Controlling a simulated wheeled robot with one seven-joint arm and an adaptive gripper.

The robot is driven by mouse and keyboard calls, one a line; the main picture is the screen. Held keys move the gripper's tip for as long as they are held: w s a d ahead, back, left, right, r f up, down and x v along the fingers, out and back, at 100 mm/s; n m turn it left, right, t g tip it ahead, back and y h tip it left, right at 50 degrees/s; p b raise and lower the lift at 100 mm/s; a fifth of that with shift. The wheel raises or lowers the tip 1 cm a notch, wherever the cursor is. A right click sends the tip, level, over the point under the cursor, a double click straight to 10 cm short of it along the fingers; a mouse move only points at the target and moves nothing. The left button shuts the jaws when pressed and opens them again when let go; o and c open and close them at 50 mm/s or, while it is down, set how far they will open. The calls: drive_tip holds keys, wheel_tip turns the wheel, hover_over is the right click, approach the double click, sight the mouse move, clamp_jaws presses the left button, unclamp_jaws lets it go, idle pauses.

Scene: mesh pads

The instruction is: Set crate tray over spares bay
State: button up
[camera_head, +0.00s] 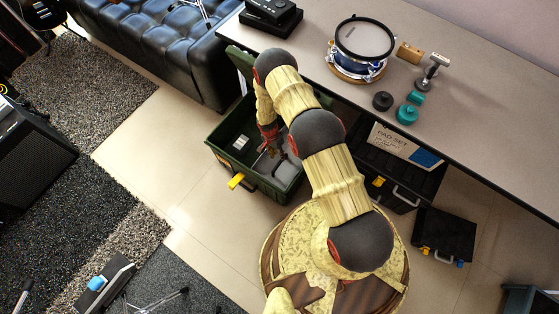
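A dark green crate (213,142) stands on the floor beside the table, with its lid raised at the back and a yellow latch (236,181) at the front. My gripper (276,152) reaches down into the crate from above. A grey piece (266,168), perhaps the tray, lies inside the crate by the gripper. A small white item (241,143) shows in the crate's left part. My arm covers the crate's right and rear side. Whether the fingers are open, or touch the grey piece, is too small to tell. I cannot make out which part is the spares bay.
The table (470,110) to the right holds a drum (362,43), teal and black round pieces and a black device. A black case labelled PAD SET (402,141) and a smaller black case (444,234) are on the floor.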

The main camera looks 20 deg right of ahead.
sight(280, 162)
drive_tip(key=f, duration=0.1)
drive_tip(key=f+b, duration=0.1)
drive_tip(key=f, duration=0.3)
drive_tip(key=shift+s+d, duration=0.3)
drive_tip(key=shift+s, duration=0.1)
drive_tip(key=c, duration=0.3)
drive_tip(key=c, duration=0.4)
clamp_jaws()
